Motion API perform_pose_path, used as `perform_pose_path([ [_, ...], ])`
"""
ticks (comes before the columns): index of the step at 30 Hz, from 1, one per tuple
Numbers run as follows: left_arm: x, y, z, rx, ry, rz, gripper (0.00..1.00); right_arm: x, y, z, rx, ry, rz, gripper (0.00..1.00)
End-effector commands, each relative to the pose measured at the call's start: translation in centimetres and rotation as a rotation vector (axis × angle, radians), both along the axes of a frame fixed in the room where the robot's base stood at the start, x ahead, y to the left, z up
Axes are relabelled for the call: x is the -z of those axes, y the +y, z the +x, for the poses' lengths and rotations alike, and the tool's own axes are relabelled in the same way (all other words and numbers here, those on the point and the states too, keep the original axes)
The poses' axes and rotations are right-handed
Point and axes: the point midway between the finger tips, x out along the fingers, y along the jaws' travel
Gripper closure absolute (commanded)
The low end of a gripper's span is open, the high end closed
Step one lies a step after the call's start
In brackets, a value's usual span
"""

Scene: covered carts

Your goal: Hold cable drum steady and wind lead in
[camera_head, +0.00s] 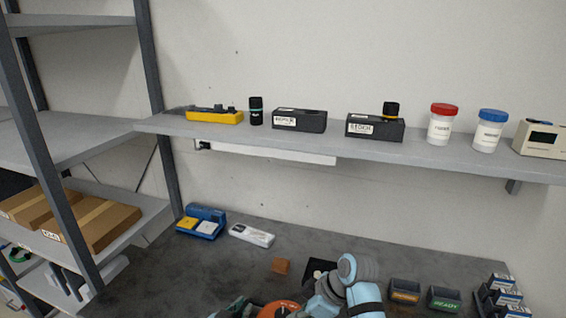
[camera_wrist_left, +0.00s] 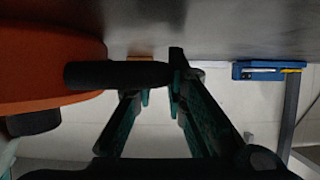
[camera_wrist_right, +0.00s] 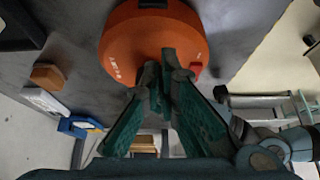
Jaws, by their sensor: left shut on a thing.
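The orange cable drum (camera_head: 281,309) shows at the bottom edge of the head view, partly cut off. It fills the left of the left wrist view (camera_wrist_left: 45,65) and the top of the right wrist view (camera_wrist_right: 130,45). A black handle (camera_wrist_left: 105,75) sticks out from the drum. My left gripper (camera_head: 235,307) is shut on this handle, its fingers (camera_wrist_left: 155,80) around the handle's end. My right gripper (camera_wrist_right: 162,65) has its fingertips together in front of the drum's face. Whether they touch the drum is unclear. I cannot make out the lead.
A small brown block (camera_head: 281,266) and a black tray (camera_head: 318,266) lie behind the drum. Dark bins (camera_head: 404,291) stand to the right. A blue case (camera_head: 203,222) and a white pack (camera_head: 251,236) lie at the back left. A shelf (camera_head: 420,150) overhangs the worktop.

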Motion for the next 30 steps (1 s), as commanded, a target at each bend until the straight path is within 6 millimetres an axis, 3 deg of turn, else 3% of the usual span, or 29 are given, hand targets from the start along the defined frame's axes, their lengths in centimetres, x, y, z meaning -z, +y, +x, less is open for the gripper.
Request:
perform_pose_path([
  [13, 0.1, 0.0, 0.0, 0.000, 0.001, -0.001, 1.00, -0.1, -0.7, -0.4, 0.000, 0.001, -0.001, 1.00],
  [24, 0.1, 0.0, 0.0, 0.001, 0.001, 0.000, 1.00, -5.6, -0.7, -0.3, 0.000, -0.002, 0.000, 1.00],
  [30, 0.1, 0.0, 0.0, 0.000, 0.001, 0.000, 1.00, -6.0, -0.7, -0.4, 0.000, 0.000, 0.000, 1.00],
])
